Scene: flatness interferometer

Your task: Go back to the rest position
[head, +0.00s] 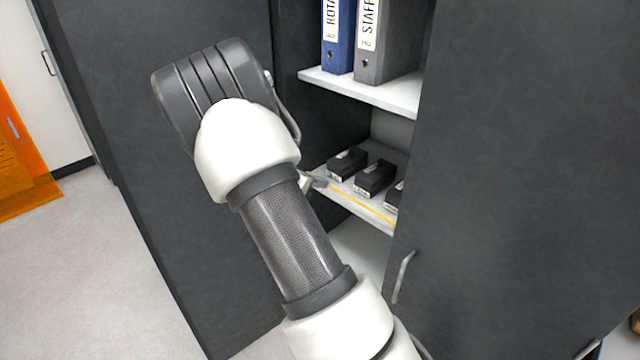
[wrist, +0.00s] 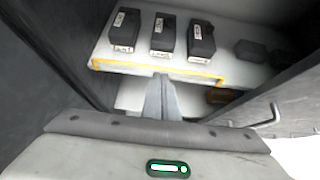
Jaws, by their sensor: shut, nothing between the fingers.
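My gripper (wrist: 161,98) is shut and empty in the wrist view, its fingers together in front of the cabinet's lower shelf. In the head view only a small part of my gripper (head: 315,181) shows, beside the shelf's front edge. My arm hides the rest of it. The gripper appears close to the shelf edge; I cannot tell whether it touches.
Several small black boxes with white labels (wrist: 162,36) stand on the lower shelf (wrist: 110,53), which has a yellow line near its front. Blue (head: 338,35) and grey (head: 369,40) binders stand above. A dark door (head: 510,170) is at right. Open floor (head: 80,270) lies at left.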

